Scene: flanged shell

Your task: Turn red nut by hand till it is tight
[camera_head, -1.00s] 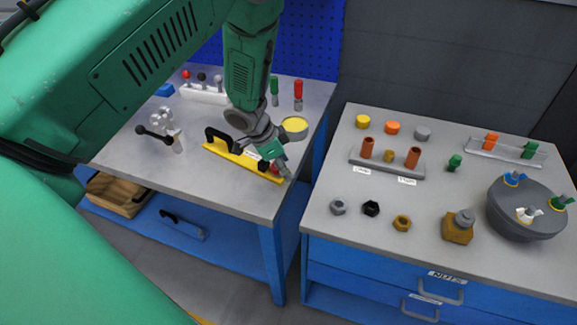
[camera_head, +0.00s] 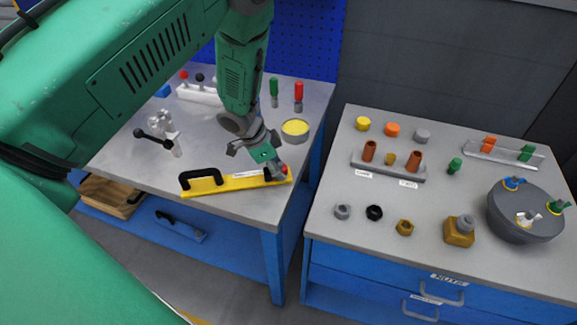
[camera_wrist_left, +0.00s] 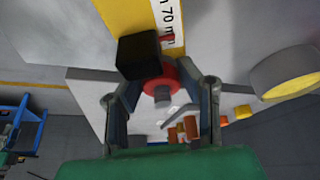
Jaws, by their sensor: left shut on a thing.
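A yellow bar (camera_head: 235,184) with a black arched handle (camera_head: 201,178) lies on the left table near its front edge. The red nut (camera_head: 284,170) is at the bar's right end, partly hidden by my left gripper (camera_head: 279,169). In the left wrist view the red nut (camera_wrist_left: 158,86) shows as a red ring around a grey stud, beside a black block (camera_wrist_left: 138,54) on the yellow bar (camera_wrist_left: 127,16). My left gripper (camera_wrist_left: 160,95) has one finger on each side of the nut and is shut on it. My right gripper is not in view.
A grey tin with a yellow top (camera_head: 295,129) stands just behind the gripper. Red (camera_head: 298,92) and green (camera_head: 274,88) handled tools stand farther back. A gap separates this table from the right bench (camera_head: 330,190), which holds nuts and fittings.

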